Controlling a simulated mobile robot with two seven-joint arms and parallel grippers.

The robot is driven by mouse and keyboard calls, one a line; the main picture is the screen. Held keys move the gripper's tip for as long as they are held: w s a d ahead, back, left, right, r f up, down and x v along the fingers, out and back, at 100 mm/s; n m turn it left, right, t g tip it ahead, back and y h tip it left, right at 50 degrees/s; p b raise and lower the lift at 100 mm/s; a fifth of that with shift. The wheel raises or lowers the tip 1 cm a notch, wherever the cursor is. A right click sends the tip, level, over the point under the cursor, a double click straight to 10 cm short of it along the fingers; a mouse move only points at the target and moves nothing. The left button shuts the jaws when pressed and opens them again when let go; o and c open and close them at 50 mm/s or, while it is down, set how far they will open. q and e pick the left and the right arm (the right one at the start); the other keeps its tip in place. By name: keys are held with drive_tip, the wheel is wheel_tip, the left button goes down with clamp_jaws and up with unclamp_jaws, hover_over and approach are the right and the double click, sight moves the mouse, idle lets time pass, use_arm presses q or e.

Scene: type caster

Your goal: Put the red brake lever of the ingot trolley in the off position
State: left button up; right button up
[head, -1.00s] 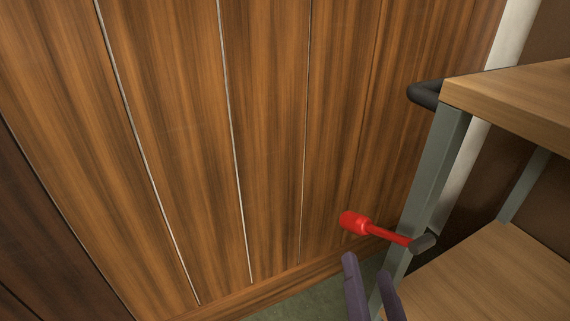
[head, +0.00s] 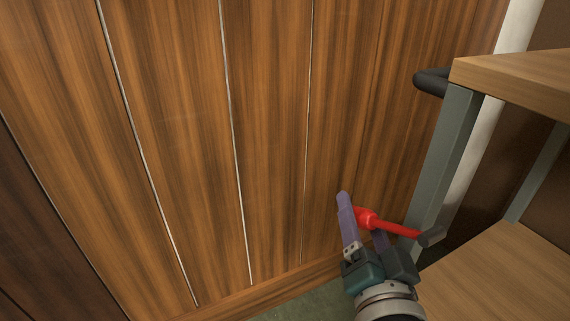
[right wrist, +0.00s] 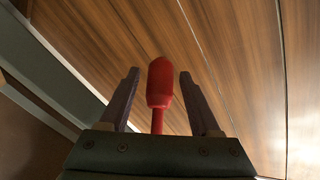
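The red brake lever (head: 396,229) sticks out to the left from a grey pivot on the post of the ingot trolley (head: 447,165) in the head view. Its thick knob end lies at the right gripper (head: 360,213), partly hidden by a purple finger. In the right wrist view the red lever (right wrist: 160,83) stands between the two fingers of the right gripper (right wrist: 158,78), with a gap showing on each side. The right gripper is open around the lever, not visibly gripping it. My left gripper is not in view.
A wood-panelled wall (head: 200,130) fills the left and middle, close behind the lever. The trolley has wooden shelves (head: 510,275) and a black handle (head: 430,81) at the right. A small patch of green floor (head: 300,303) shows at the bottom.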

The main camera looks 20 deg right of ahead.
clamp_jaws()
idle(1.2)
